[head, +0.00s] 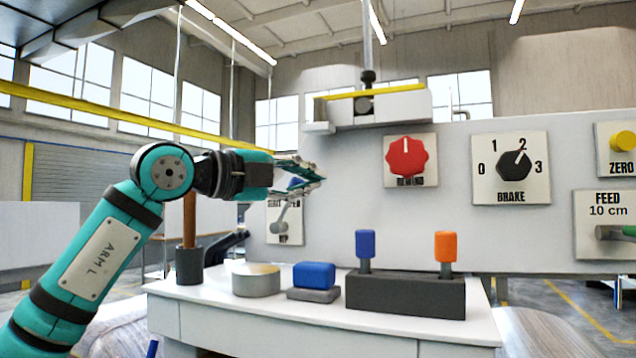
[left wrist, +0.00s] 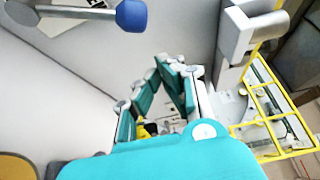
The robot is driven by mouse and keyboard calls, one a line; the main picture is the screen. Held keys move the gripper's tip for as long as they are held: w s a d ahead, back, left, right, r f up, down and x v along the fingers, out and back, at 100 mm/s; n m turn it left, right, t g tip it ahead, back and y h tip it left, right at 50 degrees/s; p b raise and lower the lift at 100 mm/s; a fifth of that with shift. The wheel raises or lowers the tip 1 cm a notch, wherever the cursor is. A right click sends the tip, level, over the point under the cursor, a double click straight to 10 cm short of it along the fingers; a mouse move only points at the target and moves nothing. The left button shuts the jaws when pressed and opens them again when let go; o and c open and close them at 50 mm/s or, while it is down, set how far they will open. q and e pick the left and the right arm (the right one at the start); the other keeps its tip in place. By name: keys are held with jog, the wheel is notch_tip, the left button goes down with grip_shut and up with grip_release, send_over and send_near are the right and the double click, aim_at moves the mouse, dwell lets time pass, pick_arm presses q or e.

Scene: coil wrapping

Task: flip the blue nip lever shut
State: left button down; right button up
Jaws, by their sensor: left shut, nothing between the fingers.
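The blue nip lever (head: 284,215) is on a pale plate (head: 298,234) on the white panel. Its grey shaft slants up from the pivot, and its blue knob is mostly hidden behind my left gripper (head: 314,178). In the left wrist view the blue knob (left wrist: 132,15) and grey shaft (left wrist: 75,12) show at the top left, apart from the fingers. My left gripper (left wrist: 168,68) is shut and empty, in front of the panel just over the lever. The plate's label is partly covered. My right gripper is out of view.
A red knob (head: 407,157) and a brake dial (head: 514,165) are to the right on the panel. Below, a white table (head: 240,318) bears a dark block (head: 405,296) with blue and orange handles, a blue-topped piece (head: 314,275), a round tin (head: 256,281) and a dark cup (head: 189,266).

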pick_arm(q)
jog(key=w+b+v, duration=0.1)
jog(key=b+v, duration=0.1)
jog(key=v, duration=0.7)
jog(key=shift+a, duration=0.35)
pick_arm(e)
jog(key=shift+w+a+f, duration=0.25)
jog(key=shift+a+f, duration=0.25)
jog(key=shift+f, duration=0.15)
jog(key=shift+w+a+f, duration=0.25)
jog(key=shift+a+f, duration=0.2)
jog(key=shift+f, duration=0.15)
